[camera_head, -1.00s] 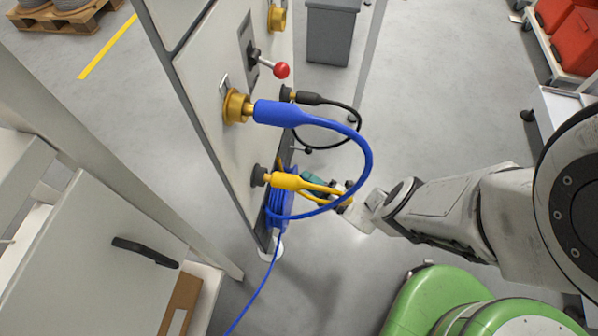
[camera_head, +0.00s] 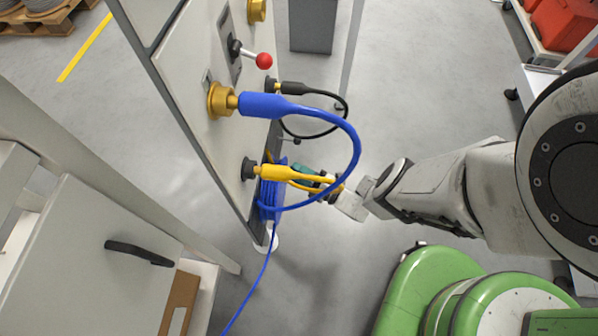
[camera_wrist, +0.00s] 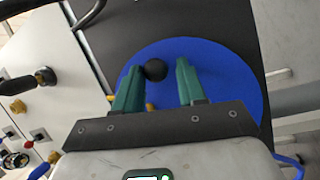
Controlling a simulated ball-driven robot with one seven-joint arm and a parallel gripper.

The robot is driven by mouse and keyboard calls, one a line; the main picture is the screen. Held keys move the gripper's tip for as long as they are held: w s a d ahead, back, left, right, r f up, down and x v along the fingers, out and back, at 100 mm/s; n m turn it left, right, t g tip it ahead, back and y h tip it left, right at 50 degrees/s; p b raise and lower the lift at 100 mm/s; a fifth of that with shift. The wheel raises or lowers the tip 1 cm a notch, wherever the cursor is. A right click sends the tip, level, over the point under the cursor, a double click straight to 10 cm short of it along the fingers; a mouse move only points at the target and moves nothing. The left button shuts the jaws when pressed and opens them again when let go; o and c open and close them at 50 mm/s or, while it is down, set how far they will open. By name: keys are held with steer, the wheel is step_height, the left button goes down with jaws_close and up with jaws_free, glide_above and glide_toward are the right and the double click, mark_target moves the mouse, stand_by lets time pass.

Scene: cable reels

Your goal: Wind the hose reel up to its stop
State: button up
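The hose reel is a blue disc (camera_wrist: 235,85) on a dark plate in the wrist view. A round black knob (camera_wrist: 155,70) stands on its face. My gripper (camera_wrist: 160,75) has two green fingers apart, one on each side of the knob. The knob appears closer to the left fingertip; I cannot tell whether either finger touches it. In the head view the reel (camera_head: 268,197) sits low on the cabinet's edge. My gripper (camera_head: 308,180) is beside it, partly hidden by yellow and blue cables. A thin blue hose (camera_head: 250,290) runs from the reel down to the floor.
A thick blue cable (camera_head: 350,135) loops from the cabinet panel (camera_head: 195,130) across the front of my gripper. A yellow plug (camera_head: 275,172), a black plug (camera_head: 292,88) and a red-knobbed lever (camera_head: 263,61) stick out nearby. A cabinet door (camera_head: 80,260) is at lower left.

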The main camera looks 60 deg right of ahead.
steer(key=shift+o, duration=1.1)
steer(key=shift+r, duration=0.1)
steer(key=shift+s+d, duration=0.1)
steer(key=s+f, duration=0.1)
steer(key=s, duration=0.9)
steer(key=shift+s+a, duration=0.25)
